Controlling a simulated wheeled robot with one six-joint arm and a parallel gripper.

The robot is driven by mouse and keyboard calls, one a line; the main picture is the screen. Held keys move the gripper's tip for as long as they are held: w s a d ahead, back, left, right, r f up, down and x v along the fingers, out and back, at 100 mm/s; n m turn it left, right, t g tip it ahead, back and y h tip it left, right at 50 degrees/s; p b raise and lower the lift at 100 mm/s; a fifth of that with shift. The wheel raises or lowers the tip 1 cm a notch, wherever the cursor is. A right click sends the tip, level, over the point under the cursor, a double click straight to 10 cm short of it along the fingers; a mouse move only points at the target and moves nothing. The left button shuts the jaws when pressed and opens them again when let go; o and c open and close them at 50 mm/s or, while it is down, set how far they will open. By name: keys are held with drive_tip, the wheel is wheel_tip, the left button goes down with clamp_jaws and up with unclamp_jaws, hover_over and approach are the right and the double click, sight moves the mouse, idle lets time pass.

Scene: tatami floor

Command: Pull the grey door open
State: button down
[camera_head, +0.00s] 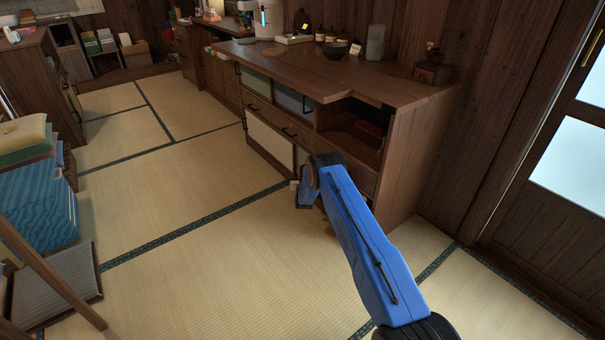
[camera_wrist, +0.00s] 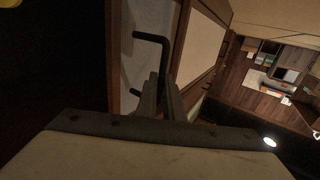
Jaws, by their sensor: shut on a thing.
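The grey door (camera_wrist: 142,14) shows in the wrist view as a pale grey panel in a brown wooden frame. Its dark bar handle (camera_wrist: 152,37) stands out from the panel. My gripper (camera_wrist: 160,84) is shut on this handle, with its two narrow fingers close together around the bar. In the head view my blue arm reaches the low front of the wooden cabinet (camera_head: 420,130) and hides the handle and my fingertips. I cannot tell whether the door stands a little ajar.
A cream panel (camera_head: 270,145) is on the cabinet front, left of my arm. A wooden drawer front is above it. Tatami floor (camera_head: 190,180) lies clear in front. A blue box (camera_head: 35,205) stands at the left. A sliding door (camera_head: 570,190) is at the right.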

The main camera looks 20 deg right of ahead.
drive_tip(key=c, duration=1.9)
unclamp_jaws()
drive_tip(key=shift+s, duration=0.1)
drive_tip(key=v, duration=1.7)
drive_tip(key=shift+s+f, duration=0.1)
